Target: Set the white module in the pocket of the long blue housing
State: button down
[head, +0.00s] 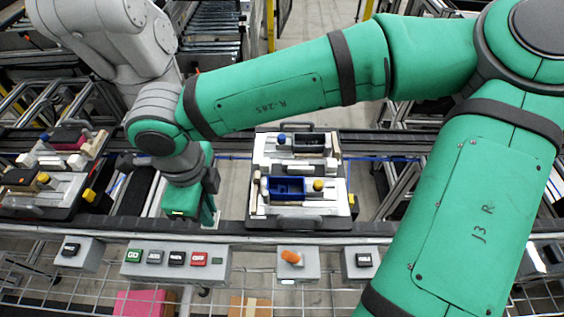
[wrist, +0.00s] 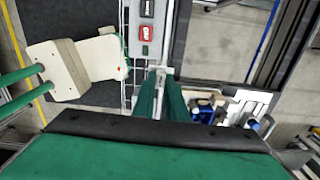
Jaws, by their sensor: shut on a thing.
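The long blue housing (head: 287,188) lies on the nearer fixture of the middle pallet (head: 256,222) in the head view, its pocket facing up and looking empty. In the wrist view it shows small and partly covered at the right (wrist: 206,115). My gripper (head: 207,223) hangs low to the left of that pallet, apart from the housing. In the wrist view my green fingers (wrist: 160,82) are shut on a small white piece, which I take for the white module (wrist: 159,70). Most of the module is hidden, and its tilt is unclear.
A dark housing (head: 308,143) sits on the farther fixture of the same pallet. A yellow knob (head: 318,185) stands right of the blue housing. Another loaded pallet (head: 50,170) is at the left. Button boxes (head: 175,259) line the front rail.

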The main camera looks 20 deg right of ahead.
jog(key=w+d, duration=0.6)
jog(key=d, duration=0.6)
send_over(298, 181)
jog(key=s+a, duration=0.1)
jog(key=s, duration=0.1)
jog(key=f, duration=0.2)
jog(key=shift+n, duration=0.3)
jog(key=shift+f, duration=2.85)
jog(key=shift+f, duration=0.8)
jog(key=c, duration=2.1)
grip_release()
jog(key=shift+r, duration=0.2)
jog(key=shift+r, duration=1.1)
